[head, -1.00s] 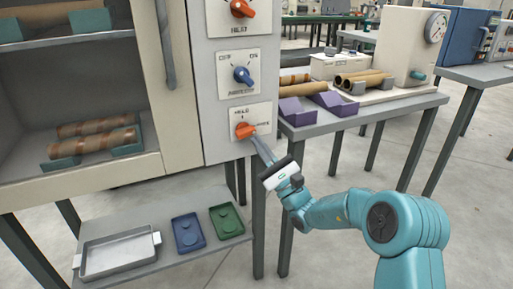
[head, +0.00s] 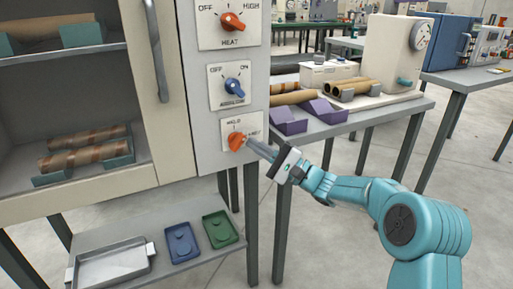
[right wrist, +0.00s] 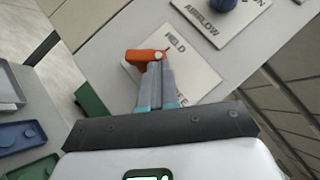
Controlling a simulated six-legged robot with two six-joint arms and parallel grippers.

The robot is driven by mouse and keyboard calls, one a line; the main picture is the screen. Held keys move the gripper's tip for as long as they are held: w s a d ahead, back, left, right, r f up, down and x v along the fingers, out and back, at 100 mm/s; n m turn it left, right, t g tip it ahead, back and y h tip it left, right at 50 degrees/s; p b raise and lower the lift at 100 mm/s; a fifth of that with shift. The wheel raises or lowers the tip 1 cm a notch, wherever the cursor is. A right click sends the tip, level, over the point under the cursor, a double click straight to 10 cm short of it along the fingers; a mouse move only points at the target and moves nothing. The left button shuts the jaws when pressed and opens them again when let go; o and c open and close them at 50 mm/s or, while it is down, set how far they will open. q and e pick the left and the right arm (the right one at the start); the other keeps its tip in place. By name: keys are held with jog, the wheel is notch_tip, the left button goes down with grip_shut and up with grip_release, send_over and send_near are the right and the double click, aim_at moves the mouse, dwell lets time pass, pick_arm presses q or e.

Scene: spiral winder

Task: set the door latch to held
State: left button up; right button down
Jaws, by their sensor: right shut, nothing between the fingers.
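The door latch is an orange knob (head: 236,142) on a white plate (head: 230,124) low on the cabinet's front panel. My left gripper is out of view.
The blue airflow knob (head: 232,86) and orange heat knob (head: 232,22) sit above. The door's vertical handle (head: 152,45) is to the left. Below are a metal tray (head: 112,268) and blue and green dishes. A side table (head: 368,116) stands at the right.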

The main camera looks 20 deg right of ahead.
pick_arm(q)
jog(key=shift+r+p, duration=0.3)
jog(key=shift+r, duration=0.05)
pick_arm(e)
jog(key=shift+r+n+g, duration=0.3)
jog(key=shift+n+g, duration=0.3)
jog(key=shift+n, duration=0.15)
jog(key=shift+r+n+g, duration=0.25)
jog(key=shift+n+g, duration=0.35)
jog(key=shift+n, duration=0.15)
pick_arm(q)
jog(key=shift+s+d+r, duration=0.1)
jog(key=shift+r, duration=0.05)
pick_arm(e)
jog(key=shift+a+r+n+g+h, duration=0.15)
jog(key=shift+r+n+g+h, duration=0.25)
jog(key=shift+n+g+h, duration=0.45)
jog(key=shift+f+y, duration=0.1)
jog(key=shift+y, duration=0.15)
